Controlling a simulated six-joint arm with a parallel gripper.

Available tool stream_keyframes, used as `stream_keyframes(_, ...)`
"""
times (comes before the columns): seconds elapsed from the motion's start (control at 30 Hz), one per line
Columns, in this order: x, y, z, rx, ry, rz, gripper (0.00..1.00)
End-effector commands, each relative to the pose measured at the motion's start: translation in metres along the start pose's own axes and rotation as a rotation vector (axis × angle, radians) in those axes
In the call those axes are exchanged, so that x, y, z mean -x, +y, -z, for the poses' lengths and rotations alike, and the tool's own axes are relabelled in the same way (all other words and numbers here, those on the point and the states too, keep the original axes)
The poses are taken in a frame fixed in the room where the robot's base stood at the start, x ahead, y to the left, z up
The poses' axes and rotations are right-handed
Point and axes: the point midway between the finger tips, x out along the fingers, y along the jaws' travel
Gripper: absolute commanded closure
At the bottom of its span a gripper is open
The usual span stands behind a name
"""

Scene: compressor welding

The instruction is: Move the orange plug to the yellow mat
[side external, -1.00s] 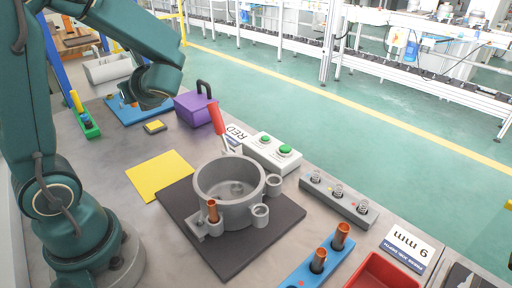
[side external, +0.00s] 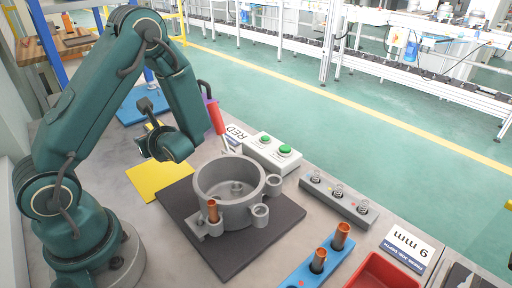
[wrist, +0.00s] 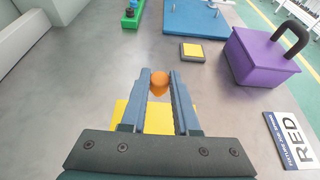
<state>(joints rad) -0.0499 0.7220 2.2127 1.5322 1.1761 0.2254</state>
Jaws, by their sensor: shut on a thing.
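The orange plug (wrist: 159,78) sits between the fingertips of my gripper (wrist: 157,84) in the wrist view, its rounded end showing. My gripper is shut on it. The yellow mat (wrist: 158,118) shows below and between the fingers, partly covered by them and the gripper body. In the side view the yellow mat (side external: 158,182) lies flat on the table, left of the dark square pad. My gripper (side external: 150,147) is above the table near the mat's far edge there. I cannot make out the plug in that view.
A grey ring-shaped housing (side external: 228,190) stands on a dark pad (side external: 255,250) right of the mat. A red-handled tool (side external: 216,118) stands behind it. A purple box (wrist: 262,57), yellow block (wrist: 192,51), blue board (wrist: 195,20) and green holder (wrist: 130,18) stand beyond the gripper.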

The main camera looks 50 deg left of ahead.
Motion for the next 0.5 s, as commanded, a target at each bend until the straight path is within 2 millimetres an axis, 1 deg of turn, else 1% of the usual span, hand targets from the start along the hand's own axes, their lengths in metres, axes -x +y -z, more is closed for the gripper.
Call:
stream_keyframes(0.17,-0.004,0.000,0.010,-0.003,0.000,-0.001,1.00)
stream_keyframes(0.4,-0.013,0.000,0.033,-0.002,0.000,-0.001,1.00)
stream_keyframes(0.5,-0.015,0.000,0.036,-0.001,0.000,0.001,1.00)
